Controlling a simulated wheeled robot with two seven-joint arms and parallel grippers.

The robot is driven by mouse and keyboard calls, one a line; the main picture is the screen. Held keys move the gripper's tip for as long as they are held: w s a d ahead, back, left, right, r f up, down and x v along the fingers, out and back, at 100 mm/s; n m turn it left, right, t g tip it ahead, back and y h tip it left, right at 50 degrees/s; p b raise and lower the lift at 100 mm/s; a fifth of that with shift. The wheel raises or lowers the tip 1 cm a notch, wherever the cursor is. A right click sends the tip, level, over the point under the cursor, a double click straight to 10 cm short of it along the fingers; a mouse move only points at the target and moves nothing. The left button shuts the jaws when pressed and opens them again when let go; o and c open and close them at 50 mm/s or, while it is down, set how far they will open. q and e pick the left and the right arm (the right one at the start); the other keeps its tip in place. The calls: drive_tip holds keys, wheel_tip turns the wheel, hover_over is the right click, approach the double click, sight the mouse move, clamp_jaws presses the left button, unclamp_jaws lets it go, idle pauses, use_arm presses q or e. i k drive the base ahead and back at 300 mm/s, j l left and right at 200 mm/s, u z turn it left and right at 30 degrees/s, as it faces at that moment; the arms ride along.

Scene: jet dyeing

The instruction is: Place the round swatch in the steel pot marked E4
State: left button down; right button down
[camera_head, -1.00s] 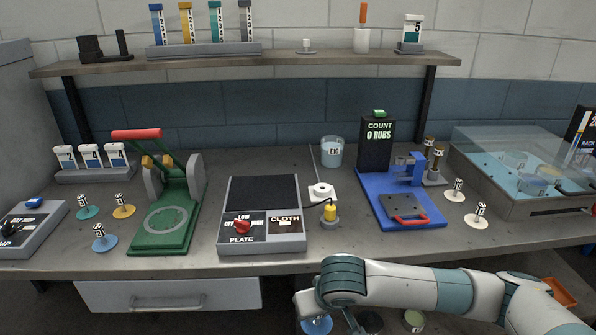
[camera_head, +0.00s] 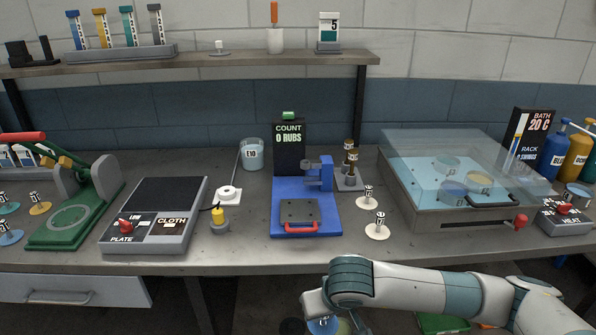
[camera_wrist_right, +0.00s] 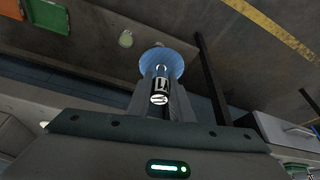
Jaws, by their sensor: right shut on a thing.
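My right gripper (camera_wrist_right: 162,90) is shut on the stem of a round blue swatch (camera_wrist_right: 168,60), whose disc sticks out beyond the fingertips. In the head view the swatch (camera_head: 325,326) hangs at the bottom edge, in front of and below the bench edge. Steel pots sit in the water bath (camera_head: 440,217) at the right: one at the back (camera_head: 447,164), one at the right (camera_head: 480,182) and one at the front (camera_head: 453,189). Their marks are too small to read surely, so I cannot tell which is E4. A clear lid (camera_head: 415,152) covers the bath. My left gripper is out of view.
A blue rub tester (camera_head: 290,222) stands mid-bench, with two white swatches (camera_head: 367,198) (camera_head: 377,229) to its right. The plate unit (camera_head: 150,240) and green press (camera_head: 70,225) are left. A control box (camera_head: 565,217) stands right of the bath.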

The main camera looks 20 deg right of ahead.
sight(575, 201)
drive_tip(key=k+l, duration=0.1)
drive_tip(key=l, duration=0.35)
drive_tip(key=k+l, duration=0.1)
drive_tip(key=l, duration=0.75)
drive_tip(key=k+l, duration=0.15)
drive_tip(key=l, duration=0.25)
drive_tip(key=k+l, duration=0.15)
drive_tip(key=l, duration=0.25)
drive_tip(key=k+l, duration=0.15)
drive_tip(key=l, duration=0.25)
drive_tip(key=k+l, duration=0.2)
drive_tip(key=l, duration=0.2)
drive_tip(key=k+l, duration=0.15)
drive_tip(key=l, duration=0.25)
